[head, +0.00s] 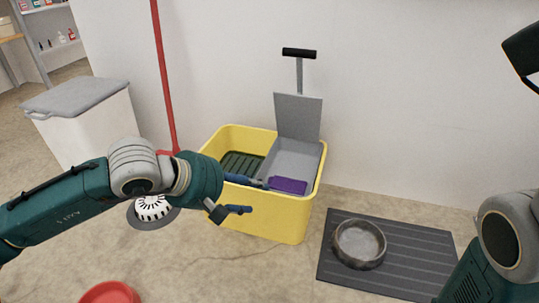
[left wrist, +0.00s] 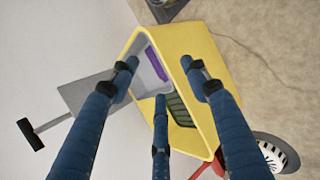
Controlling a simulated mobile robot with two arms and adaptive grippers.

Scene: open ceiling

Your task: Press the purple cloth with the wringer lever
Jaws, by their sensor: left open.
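The purple cloth (head: 288,186) lies in the grey wringer tray on the right side of the yellow bucket (head: 275,219); it also shows in the left wrist view (left wrist: 156,63). The wringer lever stands upright at the back of the tray: a grey plate (head: 298,117), a rod and a black crossbar handle (head: 299,53). The handle also shows in the left wrist view (left wrist: 31,134). My left gripper (head: 248,196) is open and empty above the bucket's front, its blue fingers spread and one tip close to the cloth. My right gripper is out of view.
A dark green grate (head: 242,165) fills the bucket's left part. A red pole (head: 164,80) leans on the wall behind. A white lidded bin (head: 85,120) stands left. A grey mat (head: 415,255) with a bowl (head: 359,244) lies right. A red dish (head: 110,293) sits in front.

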